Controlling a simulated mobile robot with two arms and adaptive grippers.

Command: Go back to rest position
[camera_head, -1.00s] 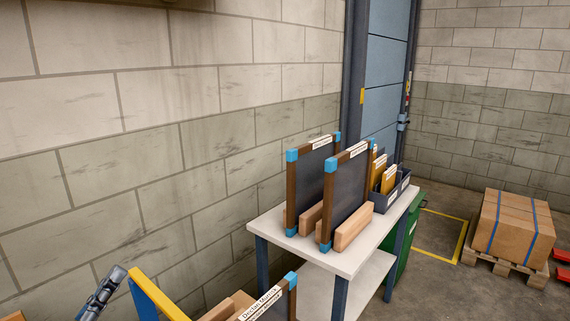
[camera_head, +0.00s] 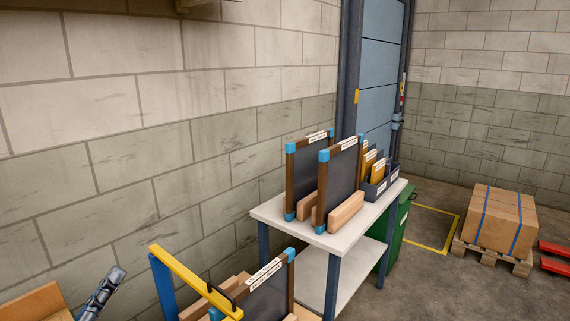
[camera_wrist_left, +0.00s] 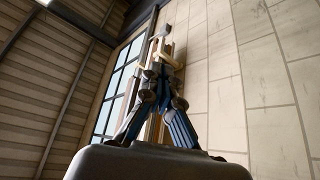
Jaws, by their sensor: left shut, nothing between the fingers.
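My left gripper (camera_head: 116,275) shows at the lower left of the head view, its fingers together and pointing up and to the right. It is in front of the block wall and left of a yellow bar on a blue post, with nothing held. The left wrist view shows its dark and blue fingers closed together at the tips (camera_wrist_left: 160,48), pointing up along a pale wall. My right gripper is in neither view.
A yellow bar (camera_head: 187,277) on a blue post stands near a slate board (camera_head: 265,292). A white table (camera_head: 345,240) holds two more boards and a dark file box (camera_head: 381,187). A carton (camera_head: 500,218) sits on a pallet.

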